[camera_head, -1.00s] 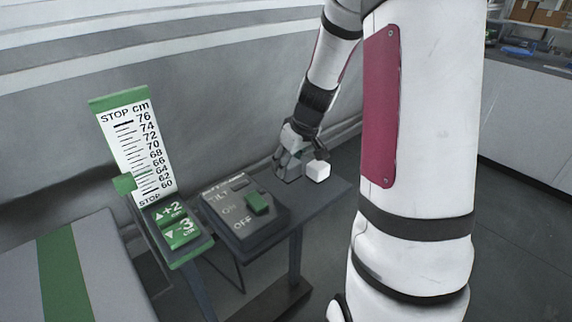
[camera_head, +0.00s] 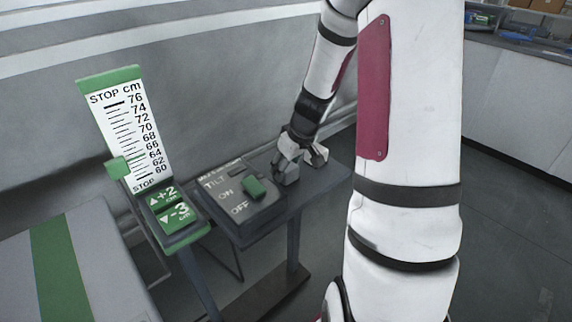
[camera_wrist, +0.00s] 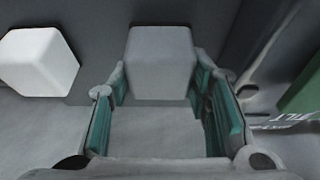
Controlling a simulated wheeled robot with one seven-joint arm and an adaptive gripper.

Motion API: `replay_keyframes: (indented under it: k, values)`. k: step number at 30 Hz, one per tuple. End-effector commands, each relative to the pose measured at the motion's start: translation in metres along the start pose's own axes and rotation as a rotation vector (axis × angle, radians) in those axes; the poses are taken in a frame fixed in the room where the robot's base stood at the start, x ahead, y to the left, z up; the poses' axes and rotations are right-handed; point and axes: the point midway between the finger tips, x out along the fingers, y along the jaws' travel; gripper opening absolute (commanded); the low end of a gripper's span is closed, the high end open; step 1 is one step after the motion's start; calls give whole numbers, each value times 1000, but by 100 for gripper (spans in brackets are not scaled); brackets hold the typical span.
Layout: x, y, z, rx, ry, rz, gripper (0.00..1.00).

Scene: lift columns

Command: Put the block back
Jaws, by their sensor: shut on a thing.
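A grey block (camera_wrist: 160,62) sits between the green-padded fingers of my gripper (camera_wrist: 158,88) in the wrist view. My gripper (camera_head: 301,163) is shut on it low over the dark side table (camera_head: 325,178) in the head view. The grey block (camera_head: 287,174) shows there only in part; I cannot tell whether it touches the table. A white block (camera_wrist: 38,62) stands apart to the left in the wrist view. In the head view, the white block (camera_head: 321,157) is partly hidden beside my gripper.
A dark switch box (camera_head: 238,203) marked TILT, ON and OFF, with a green switch (camera_head: 254,188), stands left of my gripper. Farther left are a green +2/-3 button panel (camera_head: 174,207), a height scale (camera_head: 130,130) and a grey bench with a green stripe (camera_head: 62,265).

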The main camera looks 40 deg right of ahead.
Motion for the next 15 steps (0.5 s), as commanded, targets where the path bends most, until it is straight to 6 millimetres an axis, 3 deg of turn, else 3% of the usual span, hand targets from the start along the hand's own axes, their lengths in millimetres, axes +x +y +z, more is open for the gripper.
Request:
replay_keyframes:
  k: [4,5,6,7,15]
  values:
    - [2,1,-1,-1,3,3,0]
    - [2,0,1,0,0,0,51]
    - [2,0,1,0,0,0,60]
    - [2,0,1,0,0,0,65]
    - [2,0,1,0,0,0,65]
